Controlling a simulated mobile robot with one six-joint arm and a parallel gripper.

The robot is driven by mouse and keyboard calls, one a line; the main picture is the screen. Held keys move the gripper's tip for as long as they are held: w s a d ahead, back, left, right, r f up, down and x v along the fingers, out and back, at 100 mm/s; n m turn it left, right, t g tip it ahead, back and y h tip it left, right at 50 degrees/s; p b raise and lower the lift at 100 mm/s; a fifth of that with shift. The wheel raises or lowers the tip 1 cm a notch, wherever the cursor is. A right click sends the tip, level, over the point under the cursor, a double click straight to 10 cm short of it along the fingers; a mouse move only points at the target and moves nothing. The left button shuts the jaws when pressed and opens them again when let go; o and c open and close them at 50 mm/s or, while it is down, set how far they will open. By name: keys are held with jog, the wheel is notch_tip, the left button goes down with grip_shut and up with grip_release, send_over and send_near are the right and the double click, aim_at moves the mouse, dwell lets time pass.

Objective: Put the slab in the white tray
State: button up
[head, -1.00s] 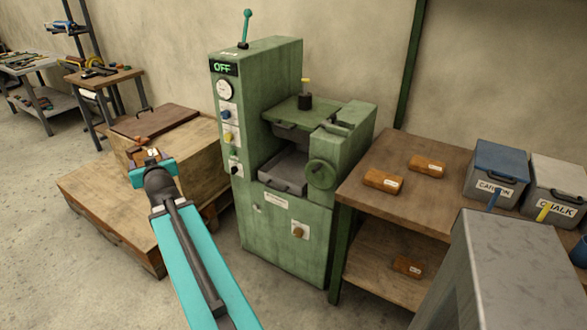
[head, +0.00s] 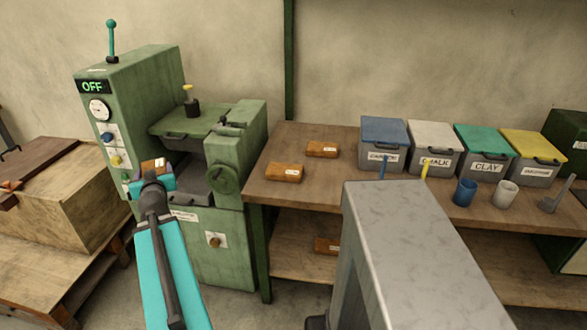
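My gripper (head: 152,182) is at the left, in front of the green machine. It is shut on a brown slab (head: 152,165) with a white label, held up in the air; the teal gripper partly hides it. Similar labelled orange-brown slabs lie on the bench: one near the front left (head: 284,173) and one behind it (head: 322,149). Another slab (head: 327,246) lies on the lower shelf. Which slab the task means cannot be told. No white tray can be made out in this view.
The green machine (head: 225,245) reads OFF. Right of it, the wooden bench (head: 315,198) bears lidded grey bins with blue (head: 384,129), white (head: 433,134), green (head: 484,139) and yellow (head: 532,143) lids, plus a blue cup (head: 465,193) and white cup (head: 505,194). A wooden crate (head: 62,205) stands left.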

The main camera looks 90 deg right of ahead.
jog(key=s+d+f+m+g, duration=0.2)
jog(key=s+g, duration=0.1)
jog(key=s, duration=1.2)
jog(key=s+d+f+m+g+b, duration=0.1)
jog(key=s+d+f+m+g, duration=0.1)
jog(key=s, duration=1.3)
jog(key=s+d+f+m+g+h, duration=0.1)
jog(key=s+g, duration=0.3)
jog(key=s, duration=1.1)
jog(key=shift+d+f+m, duration=0.4)
jog(key=shift+f+m, duration=0.45)
jog(key=shift+m, duration=0.05)
jog(key=shift+w, duration=0.1)
